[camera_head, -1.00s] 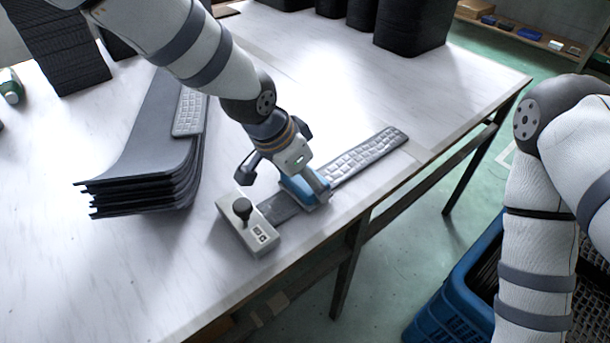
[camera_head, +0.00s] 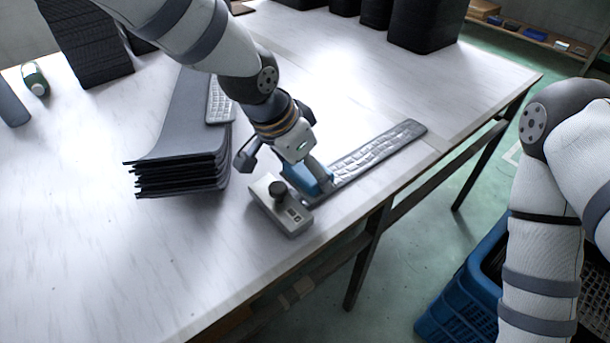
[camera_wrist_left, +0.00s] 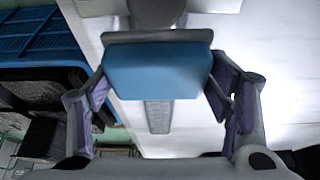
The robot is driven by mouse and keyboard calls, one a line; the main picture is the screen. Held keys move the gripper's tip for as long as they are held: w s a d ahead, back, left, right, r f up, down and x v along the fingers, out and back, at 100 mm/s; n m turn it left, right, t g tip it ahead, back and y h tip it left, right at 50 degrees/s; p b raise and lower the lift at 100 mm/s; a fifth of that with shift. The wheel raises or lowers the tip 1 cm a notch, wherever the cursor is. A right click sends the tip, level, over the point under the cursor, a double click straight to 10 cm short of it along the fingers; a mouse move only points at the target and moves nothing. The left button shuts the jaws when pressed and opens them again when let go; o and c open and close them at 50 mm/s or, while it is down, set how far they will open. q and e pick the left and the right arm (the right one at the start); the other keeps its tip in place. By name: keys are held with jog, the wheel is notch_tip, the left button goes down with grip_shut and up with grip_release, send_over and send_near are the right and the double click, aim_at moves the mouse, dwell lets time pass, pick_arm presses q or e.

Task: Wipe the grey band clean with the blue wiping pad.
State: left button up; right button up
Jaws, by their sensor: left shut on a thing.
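The grey band (camera_head: 372,152) lies along the table's right edge, with pale blocky marks over the stretch that shows. In the left wrist view a short plain-looking piece of the band (camera_wrist_left: 158,118) shows below the pad. The blue wiping pad (camera_head: 306,179) is at the band's near end, close beside a box with a black knob; it also fills the middle of the left wrist view (camera_wrist_left: 158,70). My left gripper (camera_head: 318,172) is shut on the pad from above. The gripper and pad hide part of the band's near end. My right gripper is out of view.
The grey box with the black knob (camera_head: 285,214) stands at the band's near end. A stack of dark panels (camera_head: 180,165) with another grey marked strip (camera_head: 218,104) is to the left. Black stacks stand at the back. A blue crate (camera_head: 455,312) is below, right of the table.

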pick_arm(q)
jog(key=shift+r, duration=2.55)
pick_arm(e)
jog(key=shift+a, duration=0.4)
